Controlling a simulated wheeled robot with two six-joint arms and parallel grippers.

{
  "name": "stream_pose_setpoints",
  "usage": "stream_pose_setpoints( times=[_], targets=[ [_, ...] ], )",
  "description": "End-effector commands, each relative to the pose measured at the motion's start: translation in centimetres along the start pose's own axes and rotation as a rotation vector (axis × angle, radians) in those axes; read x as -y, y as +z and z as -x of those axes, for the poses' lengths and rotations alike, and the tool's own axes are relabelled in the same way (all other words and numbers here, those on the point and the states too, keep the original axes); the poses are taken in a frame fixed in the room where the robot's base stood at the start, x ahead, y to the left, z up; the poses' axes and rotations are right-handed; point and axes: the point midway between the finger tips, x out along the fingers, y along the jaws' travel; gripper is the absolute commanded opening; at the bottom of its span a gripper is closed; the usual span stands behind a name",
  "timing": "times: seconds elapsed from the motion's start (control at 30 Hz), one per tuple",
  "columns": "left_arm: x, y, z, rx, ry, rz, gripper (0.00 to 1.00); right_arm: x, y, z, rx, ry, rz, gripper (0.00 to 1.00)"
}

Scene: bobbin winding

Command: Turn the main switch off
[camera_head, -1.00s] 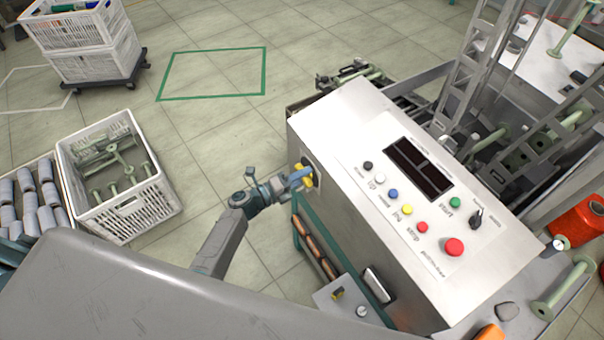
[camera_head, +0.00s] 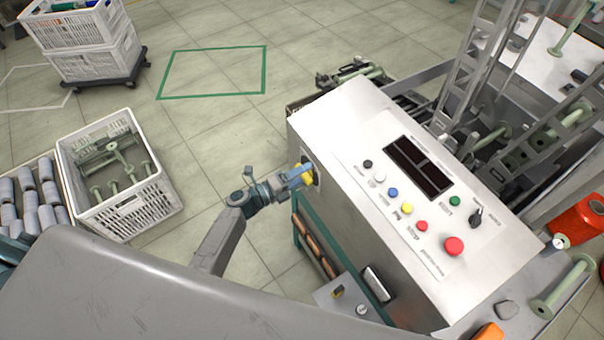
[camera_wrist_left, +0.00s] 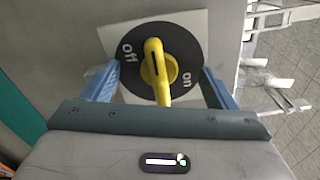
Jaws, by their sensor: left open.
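The main switch is a yellow rotary knob (camera_wrist_left: 158,72) on a round black dial marked "off" and "on". In the left wrist view its handle stands nearly upright, with "off" to its upper left and "on" to its lower right. The knob also shows partly in the head view (camera_head: 301,178), on the cabinet's left end, mostly behind my gripper. My left gripper (camera_head: 300,175) is open at the switch. In the left wrist view its blue fingers (camera_wrist_left: 160,84) stand apart on either side of the knob, with visible gaps. My right gripper is not in view.
The metal control cabinet (camera_head: 345,125) carries several colored buttons and a dark display on top. A white crate of bobbins (camera_head: 135,217) stands on the floor at left. A green-shelved rack (camera_head: 312,240) is below the switch. Open floor lies left of the cabinet.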

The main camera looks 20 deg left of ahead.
Motion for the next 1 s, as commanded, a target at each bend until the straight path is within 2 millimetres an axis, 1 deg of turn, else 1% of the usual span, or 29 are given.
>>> stream_pose_setpoints(
  times=[0.03,0.1,0.33,0.53,0.7,1.0],
  targets=[
    [-0.2,-0.1,0.9,-0.002,0.008,0.001,0.82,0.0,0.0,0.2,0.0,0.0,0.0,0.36],
    [-0.2,-0.1,2.0,-0.002,0.009,0.001,0.82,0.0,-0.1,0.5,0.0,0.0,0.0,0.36],
    [-0.2,-0.1,5.2,-0.002,0.009,0.0,0.82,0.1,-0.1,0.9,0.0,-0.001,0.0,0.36],
    [-0.1,-0.1,7.7,-0.002,0.006,-0.001,0.82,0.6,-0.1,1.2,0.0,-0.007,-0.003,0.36],
    [-0.1,-0.1,8.5,-0.001,0.003,0.0,0.82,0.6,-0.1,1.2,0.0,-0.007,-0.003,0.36],
    [-0.1,-0.1,8.4,-0.001,0.003,0.0,0.82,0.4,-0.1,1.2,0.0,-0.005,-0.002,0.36]
  ],
)
